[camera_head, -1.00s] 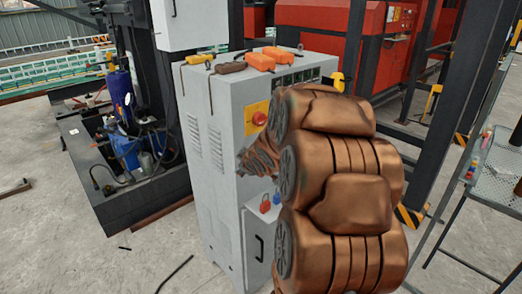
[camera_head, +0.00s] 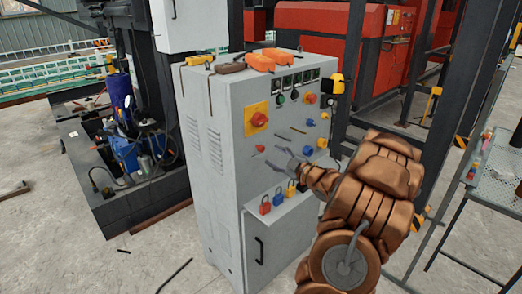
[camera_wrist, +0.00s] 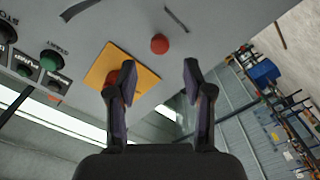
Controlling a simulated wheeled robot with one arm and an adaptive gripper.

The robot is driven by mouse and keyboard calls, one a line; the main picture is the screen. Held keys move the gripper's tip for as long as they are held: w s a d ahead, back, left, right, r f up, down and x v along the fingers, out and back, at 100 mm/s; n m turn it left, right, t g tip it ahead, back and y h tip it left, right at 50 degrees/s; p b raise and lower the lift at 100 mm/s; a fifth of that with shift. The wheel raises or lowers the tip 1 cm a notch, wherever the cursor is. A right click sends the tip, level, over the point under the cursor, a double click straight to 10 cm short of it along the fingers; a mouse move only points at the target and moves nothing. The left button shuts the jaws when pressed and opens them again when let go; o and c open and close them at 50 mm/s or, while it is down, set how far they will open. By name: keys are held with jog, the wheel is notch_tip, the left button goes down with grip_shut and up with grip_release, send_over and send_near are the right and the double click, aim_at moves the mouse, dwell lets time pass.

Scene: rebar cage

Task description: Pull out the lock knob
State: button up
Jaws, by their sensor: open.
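The pictures do not make clear which control is the lock knob. A small round red knob (camera_head: 260,148) is on the grey cabinet's front, below a yellow plate (camera_head: 257,118) bearing a larger red knob (camera_head: 259,119). My gripper (camera_head: 266,172) is open and empty in front of the panel, just below the small knob in the head view. In the wrist view, the small red knob (camera_wrist: 160,44) lies beyond the gap between the fingertips (camera_wrist: 160,75). The left finger partly hides the larger red knob and its yellow plate (camera_wrist: 142,78).
Red, blue and yellow padlocks (camera_head: 265,208) hang on the cabinet (camera_head: 217,160) below my gripper. Several coloured knobs (camera_head: 309,122) fill the panel's right side. Orange-handled tools (camera_head: 260,63) lie on top. A dark post (camera_head: 462,120) and a mesh table (camera_head: 500,178) stand at right.

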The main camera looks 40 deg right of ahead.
aim_at(262, 149)
jog(key=shift+w+r, duration=0.1)
jog(key=shift+w, duration=0.55)
jog(key=shift+w+p, duration=1)
jog(key=shift+w, duration=2.15)
jog(key=shift+d, duration=0.1)
jog(key=shift+c, duration=0.2)
grip_shut()
